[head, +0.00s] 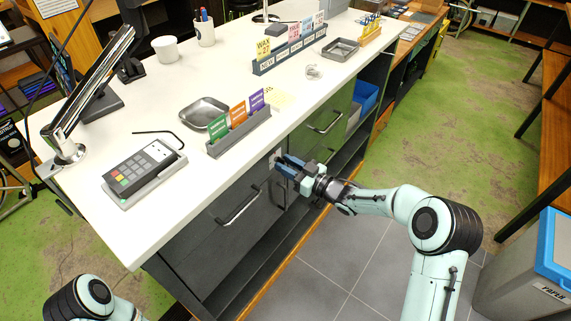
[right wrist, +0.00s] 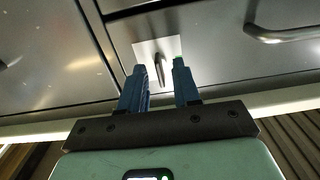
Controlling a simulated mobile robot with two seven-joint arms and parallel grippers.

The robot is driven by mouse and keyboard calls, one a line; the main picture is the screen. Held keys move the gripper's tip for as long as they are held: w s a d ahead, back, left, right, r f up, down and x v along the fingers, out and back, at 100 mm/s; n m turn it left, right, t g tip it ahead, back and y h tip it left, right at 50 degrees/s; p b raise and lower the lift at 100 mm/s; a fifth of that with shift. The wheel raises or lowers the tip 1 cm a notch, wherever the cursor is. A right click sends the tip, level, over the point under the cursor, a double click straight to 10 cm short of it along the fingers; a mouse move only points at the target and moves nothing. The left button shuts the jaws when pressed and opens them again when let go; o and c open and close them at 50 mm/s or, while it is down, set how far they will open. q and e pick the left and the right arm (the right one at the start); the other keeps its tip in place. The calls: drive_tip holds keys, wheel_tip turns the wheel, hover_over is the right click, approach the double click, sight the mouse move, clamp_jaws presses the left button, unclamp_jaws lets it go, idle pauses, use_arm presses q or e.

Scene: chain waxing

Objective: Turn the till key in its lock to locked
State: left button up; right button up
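The till key (right wrist: 160,69) stands in its lock on a small pale plate (right wrist: 147,50) on the dark drawer front, seen in the right wrist view. Its bow looks thin and nearly upright in that picture. My right gripper (right wrist: 158,72) is open, with one blue finger on each side of the key and a gap showing on both sides. In the head view my right gripper (head: 280,164) is at the counter's front, just under the top edge, and hides the key. Part of my left arm shows at the bottom left; its gripper is out of view.
Drawer handles stick out on both sides: one at the left (head: 238,206) and one at the right (head: 326,122). The white counter top (head: 140,225) overhangs nearby, with a card terminal (head: 140,168), a card rack (head: 240,133) and a metal tray (head: 203,112). Tiled floor in front is clear.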

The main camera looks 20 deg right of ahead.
use_arm(q)
drive_tip(key=shift+s+f+b, duration=0.35)
drive_tip(key=shift+f+b, duration=0.15)
drive_tip(key=shift+f, duration=0.1)
drive_tip(key=shift+s+f+b, duration=0.3)
drive_tip(key=shift+f+b, duration=0.15)
drive_tip(key=shift+f, duration=0.15)
use_arm(e)
drive_tip(key=v, duration=1.2)
drive_tip(key=shift+s+d, duration=0.2)
drive_tip(key=shift+s, duration=0.1)
